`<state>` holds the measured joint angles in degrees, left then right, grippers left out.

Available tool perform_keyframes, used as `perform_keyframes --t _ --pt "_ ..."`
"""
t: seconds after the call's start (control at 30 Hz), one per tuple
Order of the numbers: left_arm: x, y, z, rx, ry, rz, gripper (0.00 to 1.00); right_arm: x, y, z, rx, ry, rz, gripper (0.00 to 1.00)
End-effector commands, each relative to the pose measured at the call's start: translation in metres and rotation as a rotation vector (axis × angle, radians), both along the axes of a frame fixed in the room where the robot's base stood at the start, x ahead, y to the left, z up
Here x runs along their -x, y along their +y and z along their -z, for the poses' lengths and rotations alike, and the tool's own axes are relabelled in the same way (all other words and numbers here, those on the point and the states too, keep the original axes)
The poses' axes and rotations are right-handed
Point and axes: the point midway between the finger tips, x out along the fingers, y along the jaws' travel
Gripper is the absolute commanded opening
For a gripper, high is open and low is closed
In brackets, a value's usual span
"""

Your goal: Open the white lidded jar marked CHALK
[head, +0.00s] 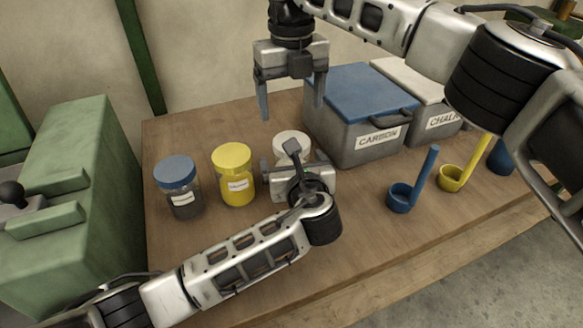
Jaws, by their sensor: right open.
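A jar with a white lid (291,139) stands on the wooden table (270,262), mostly hidden behind my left gripper. Its label and body cannot be read or seen clearly. My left gripper (296,172) is low, right in front of this jar, seen from behind. Its fingers are largely hidden, so I cannot tell if they touch or hold the jar. My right gripper (292,112) points down above and a little behind the white lid in the picture. Its two grey-blue fingers are wide apart with nothing between them.
A blue-lidded jar (178,185) and a yellow-lidded jar (233,175) stand left. A blue-lidded bin marked CARBON (365,147) and a white-lidded bin marked CHALK (437,121) stand right.

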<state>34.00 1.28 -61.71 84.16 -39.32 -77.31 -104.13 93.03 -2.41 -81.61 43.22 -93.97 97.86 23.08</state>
Motion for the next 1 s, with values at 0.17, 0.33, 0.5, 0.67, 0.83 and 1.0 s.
perform_keyframes --t 0.17,0.33,0.5,0.67,0.83,1.0 --pt "-0.0001 -0.0002 -0.0001 0.0 0.0 0.0 0.94 0.0 0.0 0.0 0.0 0.0 0.0 0.83" --pt "0.0001 -0.0002 -0.0001 0.0 0.0 0.0 0.52 0.0 0.0 0.0 0.0 0.0 0.0 0.83" --pt "0.0002 -0.0003 -0.0001 0.0 0.0 0.0 0.05 0.0 0.0001 0.0 0.0 0.0 0.004 0.83" --pt "0.0003 -0.0002 0.0 -0.001 0.0 0.0 0.04 0.0003 0.0005 0.0001 -0.001 0.0 0.114 0.83" --pt "0.0004 -0.0002 0.0001 -0.001 0.0 0.0 0.04 0.0005 0.0012 0.0 -0.002 0.001 0.453 0.83" --pt "0.0004 -0.0002 0.0001 -0.001 0.0 0.0 0.04 0.0006 0.0011 0.0004 0.0 0.001 0.888 0.83"
